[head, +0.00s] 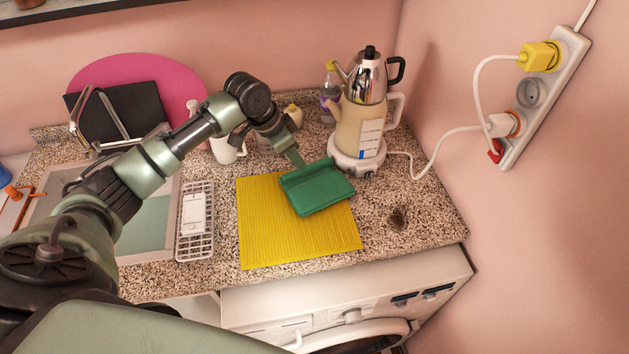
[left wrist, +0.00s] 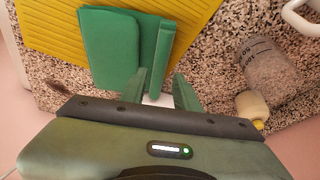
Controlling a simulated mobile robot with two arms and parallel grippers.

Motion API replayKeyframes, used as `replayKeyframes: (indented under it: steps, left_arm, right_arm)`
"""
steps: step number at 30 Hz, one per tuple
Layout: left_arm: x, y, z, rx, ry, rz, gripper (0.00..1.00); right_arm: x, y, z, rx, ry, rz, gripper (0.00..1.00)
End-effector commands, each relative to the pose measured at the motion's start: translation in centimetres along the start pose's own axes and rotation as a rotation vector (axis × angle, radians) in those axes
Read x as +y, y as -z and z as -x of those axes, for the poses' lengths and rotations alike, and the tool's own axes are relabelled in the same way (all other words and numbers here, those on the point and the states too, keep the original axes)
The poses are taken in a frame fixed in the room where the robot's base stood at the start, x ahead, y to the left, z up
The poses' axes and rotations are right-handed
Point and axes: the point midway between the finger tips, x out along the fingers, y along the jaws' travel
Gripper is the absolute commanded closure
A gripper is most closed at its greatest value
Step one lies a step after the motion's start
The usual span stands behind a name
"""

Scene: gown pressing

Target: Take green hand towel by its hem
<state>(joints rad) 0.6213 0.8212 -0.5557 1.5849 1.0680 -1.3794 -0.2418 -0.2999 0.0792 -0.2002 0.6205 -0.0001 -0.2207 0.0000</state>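The green hand towel (head: 320,190) lies folded on the yellow mat (head: 265,235), with a raised fold along its far edge. In the left wrist view the towel (left wrist: 108,45) shows a flat part and a narrower strip beside it. My left gripper (head: 296,160) is at the far left edge of the towel, pointing down. In the left wrist view its green fingers (left wrist: 163,82) are apart, with the end of the narrow strip reaching towards the gap between them. I cannot tell whether they touch the cloth. My right gripper is not in view.
A kettle with a metal teapot on top (head: 358,115) stands close behind the towel's right end. A bottle (head: 330,95) and white cup (head: 226,150) stand at the back. A white wire rack (head: 182,245) lies left of the mat. The counter right of the mat is mostly clear.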

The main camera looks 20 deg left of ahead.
Motion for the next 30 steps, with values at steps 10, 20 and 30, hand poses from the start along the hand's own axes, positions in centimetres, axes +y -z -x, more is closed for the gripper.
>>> replayKeyframes:
  steps: [10,20,30]
  left_arm:
    - [0.1,0.2,-4.3,0.000,0.000,0.000,0.69]
    - [0.0,0.1,-4.6,0.000,0.001,-0.001,0.94]
    - [0.0,0.2,-4.5,0.001,0.001,-0.001,1.00]
  right_arm:
    - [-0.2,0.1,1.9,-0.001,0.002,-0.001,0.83]
    - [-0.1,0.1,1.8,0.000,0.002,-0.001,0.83]
    - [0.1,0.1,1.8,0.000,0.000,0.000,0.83]
